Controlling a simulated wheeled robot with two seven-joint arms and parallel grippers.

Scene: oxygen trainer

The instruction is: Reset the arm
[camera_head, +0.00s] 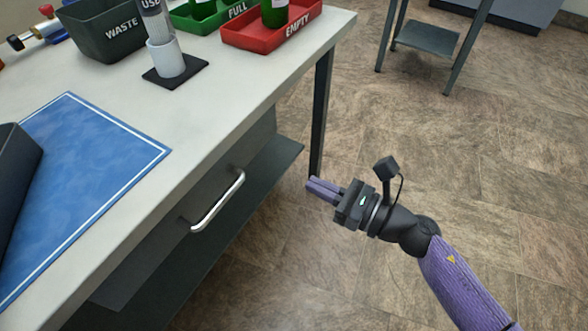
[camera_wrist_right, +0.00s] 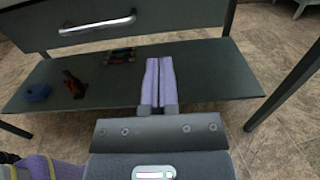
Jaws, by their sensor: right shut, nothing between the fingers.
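My right gripper (camera_head: 323,189) is shut and empty. In the head view it hangs over the floor to the right of the table, beside the drawer front and apart from it. Its purple fingers lie side by side in the right wrist view (camera_wrist_right: 158,80), pointing toward the table's lower shelf (camera_wrist_right: 215,72). My purple right arm (camera_head: 462,285) comes in from the lower right. My left gripper is not in view.
The table (camera_head: 225,80) carries a blue mat (camera_head: 90,145), a waste bin (camera_head: 105,30), a white holder (camera_head: 165,60), a green tray (camera_head: 205,22) and a red tray (camera_head: 290,35). The drawer handle (camera_head: 218,202) sticks out. Small items lie on the shelf.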

